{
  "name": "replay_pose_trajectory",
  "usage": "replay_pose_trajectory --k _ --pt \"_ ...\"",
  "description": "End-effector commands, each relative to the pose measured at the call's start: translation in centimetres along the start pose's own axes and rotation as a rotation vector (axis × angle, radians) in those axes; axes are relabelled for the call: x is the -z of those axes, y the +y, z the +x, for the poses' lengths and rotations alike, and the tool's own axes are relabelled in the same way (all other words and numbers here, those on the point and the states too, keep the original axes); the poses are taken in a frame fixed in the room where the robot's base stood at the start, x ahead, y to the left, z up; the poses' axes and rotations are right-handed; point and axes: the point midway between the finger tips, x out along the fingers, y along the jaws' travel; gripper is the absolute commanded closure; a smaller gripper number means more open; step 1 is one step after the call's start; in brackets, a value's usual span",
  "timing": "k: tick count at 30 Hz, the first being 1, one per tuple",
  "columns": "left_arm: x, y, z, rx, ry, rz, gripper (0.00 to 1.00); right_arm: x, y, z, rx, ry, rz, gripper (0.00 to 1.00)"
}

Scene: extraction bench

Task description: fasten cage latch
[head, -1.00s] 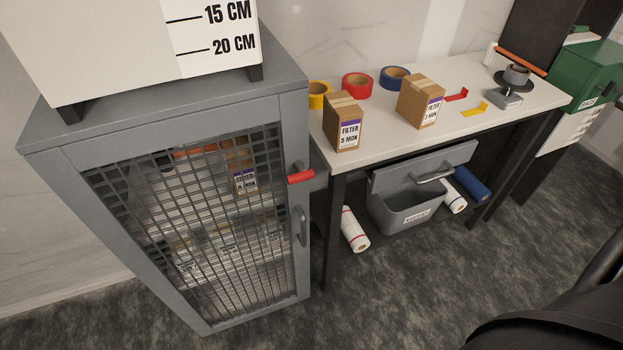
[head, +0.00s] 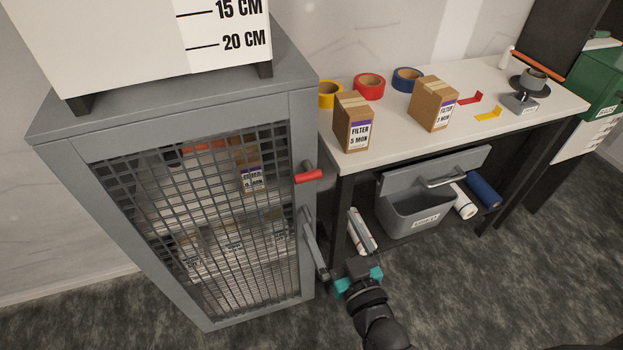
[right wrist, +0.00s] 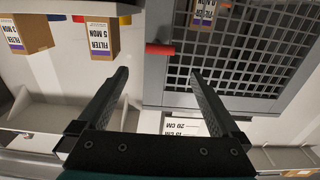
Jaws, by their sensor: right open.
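The cage latch is a short red handle (head: 308,176) at the right edge of the grey cage's mesh door (head: 300,262). It lies roughly level and points out to the right. My right gripper (head: 330,216) is below the latch and in front of the cage's right edge, its fingers spread and empty. In the right wrist view, the red handle (right wrist: 160,48) shows beyond the open fingers (right wrist: 158,78), apart from them. My left gripper is not in view.
A white bench (head: 400,145) beside the cage carries filter boxes (head: 353,122) and tape rolls (head: 369,86). A grey bin (head: 415,212) and rolls sit on its lower shelf. A white box (head: 120,45) stands on the cage. The floor in front is clear.

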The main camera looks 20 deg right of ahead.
Motion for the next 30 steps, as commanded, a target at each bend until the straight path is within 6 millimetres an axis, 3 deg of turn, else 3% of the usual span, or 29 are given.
replay_pose_trajectory --k 18,24,30 --pt "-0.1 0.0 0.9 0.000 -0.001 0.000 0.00 -0.1 0.0 10.2 0.000 0.000 0.001 0.00" --pt "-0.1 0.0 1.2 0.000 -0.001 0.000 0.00 -0.1 0.0 12.5 0.000 -0.001 0.000 0.00" --pt "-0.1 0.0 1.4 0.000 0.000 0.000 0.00 -0.1 0.0 13.5 0.000 -0.003 0.001 0.00"
